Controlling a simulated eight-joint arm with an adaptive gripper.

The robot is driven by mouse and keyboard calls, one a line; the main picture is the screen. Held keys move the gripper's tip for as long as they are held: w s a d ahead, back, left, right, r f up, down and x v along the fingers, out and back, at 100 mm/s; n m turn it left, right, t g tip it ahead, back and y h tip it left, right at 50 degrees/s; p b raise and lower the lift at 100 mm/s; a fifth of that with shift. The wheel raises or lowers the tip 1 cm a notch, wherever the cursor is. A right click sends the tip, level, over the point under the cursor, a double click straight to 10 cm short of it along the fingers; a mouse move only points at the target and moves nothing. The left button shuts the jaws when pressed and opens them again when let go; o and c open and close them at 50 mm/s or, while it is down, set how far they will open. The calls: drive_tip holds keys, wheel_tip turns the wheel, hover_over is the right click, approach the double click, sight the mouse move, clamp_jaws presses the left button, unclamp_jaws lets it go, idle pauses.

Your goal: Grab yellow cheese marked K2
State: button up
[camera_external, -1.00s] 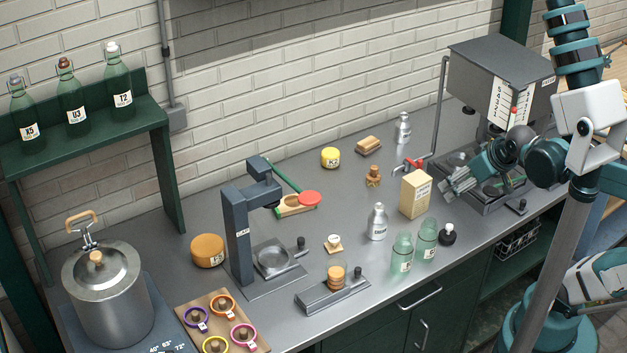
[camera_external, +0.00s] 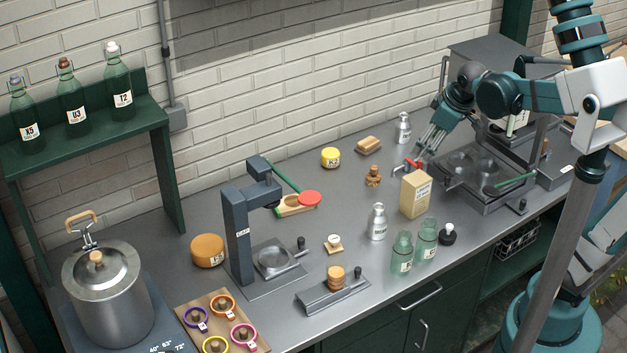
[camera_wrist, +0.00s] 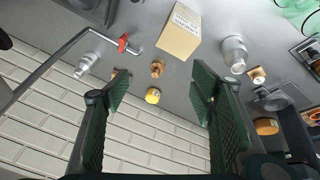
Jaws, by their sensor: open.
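A small yellow cheese (camera_external: 330,158) with a dark-and-white label stands on the grey counter near the brick wall; its label is too small to read surely. It also shows in the wrist view as a yellow disc (camera_wrist: 153,96) between my two fingers. My gripper (camera_external: 428,152) is open and empty, above the counter to the right of the cheese and apart from it. In the wrist view both fingers of my gripper (camera_wrist: 160,92) are spread wide. A larger orange cheese wheel (camera_external: 207,251) with a label stands further left.
A tan carton (camera_external: 415,194), red-handled tap (camera_external: 409,165), metal bottle (camera_external: 403,128) and small wooden figure (camera_external: 373,176) stand near my gripper. A wooden brush or block (camera_external: 368,145) lies beside the cheese.

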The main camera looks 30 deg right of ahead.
drive_tip(key=w+a+r+n+g+p, duration=0.1)
drive_tip(key=w+a+n+p, duration=0.15)
drive_tip(key=w, duration=0.75)
drive_tip(key=n+g+p, duration=0.4)
drive_tip(key=n+p, duration=0.4)
drive_tip(key=n, duration=0.4)
hover_over(331, 152)
drive_tip(key=shift+m, duration=0.25)
drive_tip(key=f, duration=1.4)
drive_tip(key=shift+s+d+f, duration=0.15)
drive_tip(key=shift+s+f, duration=0.05)
drive_tip(key=shift+f, duration=0.2)
drive_tip(key=shift+w+f, duration=0.2)
drive_tip(key=shift+f, duration=0.25)
drive_tip(key=shift+f, duration=1.3)
drive_tip(key=shift+w+f+p, duration=0.1)
drive_tip(key=shift+f+p, duration=0.2)
drive_tip(key=shift+f, duration=2.3)
